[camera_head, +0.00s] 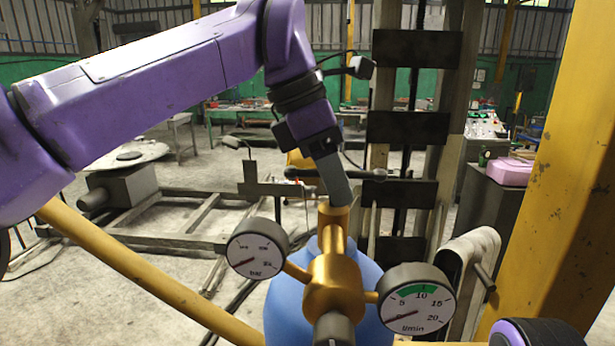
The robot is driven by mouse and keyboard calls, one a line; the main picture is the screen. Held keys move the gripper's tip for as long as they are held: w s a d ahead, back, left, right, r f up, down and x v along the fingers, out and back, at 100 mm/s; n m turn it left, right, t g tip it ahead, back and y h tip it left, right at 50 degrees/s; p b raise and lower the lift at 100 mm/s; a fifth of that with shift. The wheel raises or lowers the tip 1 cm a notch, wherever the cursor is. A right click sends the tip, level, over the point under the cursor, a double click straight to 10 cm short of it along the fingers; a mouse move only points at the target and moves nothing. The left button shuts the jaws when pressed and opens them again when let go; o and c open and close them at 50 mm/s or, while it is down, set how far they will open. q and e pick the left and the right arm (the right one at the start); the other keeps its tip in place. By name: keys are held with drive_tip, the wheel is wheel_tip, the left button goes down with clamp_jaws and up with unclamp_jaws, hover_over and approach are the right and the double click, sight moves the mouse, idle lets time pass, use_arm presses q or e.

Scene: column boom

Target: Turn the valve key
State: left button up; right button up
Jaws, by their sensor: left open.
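A brass valve body (335,288) stands at the lower middle, with a brass upright neck (333,222) on top. A pressure gauge marked bar (257,249) sits on its left and a flow gauge marked l/min (416,304) on its right. The flow gauge needle points low on the left, below the green band. A dark grey round end (334,329) faces me at the bottom; I cannot tell which part is the valve key. My left gripper (337,190) is open and points down at the neck's top. Its fingers overlap in view, and I cannot tell whether they touch the neck.
A blue rounded body (285,305) is behind the valve. A yellow pipe (150,272) slants across the lower left, and a thick yellow post (560,170) stands at the right. Dark plates on a column (409,128) rise behind. A pink case (509,171) stands at the right.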

use_arm(q)
drive_tip(key=shift+d+f, duration=0.1)
drive_tip(key=shift+d, duration=0.25)
drive_tip(key=shift+a, duration=0.2)
clamp_jaws()
drive_tip(key=shift+n+b, duration=0.3)
drive_tip(key=shift+n, duration=0.2)
drive_tip(key=shift+f+n+t+b, duration=0.1)
drive_tip(key=shift+n+t+b, duration=0.45)
drive_tip(key=shift+n, duration=0.45)
drive_tip(key=n+t+y, duration=0.1)
drive_tip(key=n, duration=0.2)
drive_tip(key=shift+n+b, duration=0.4)
drive_tip(key=n+t+y, duration=0.1)
drive_tip(key=n, duration=0.1)
drive_tip(key=shift+n, duration=0.3)
drive_tip(key=n+y, duration=0.1)
drive_tip(key=n, duration=0.1)
drive_tip(key=shift+n+t, duration=0.25)
drive_tip(key=shift+n, duration=0.15)
drive_tip(key=n+y+p, duration=0.1)
drive_tip(key=n+y, duration=0.1)
drive_tip(key=n, duration=0.3)
drive_tip(key=shift+n, duration=0.3)
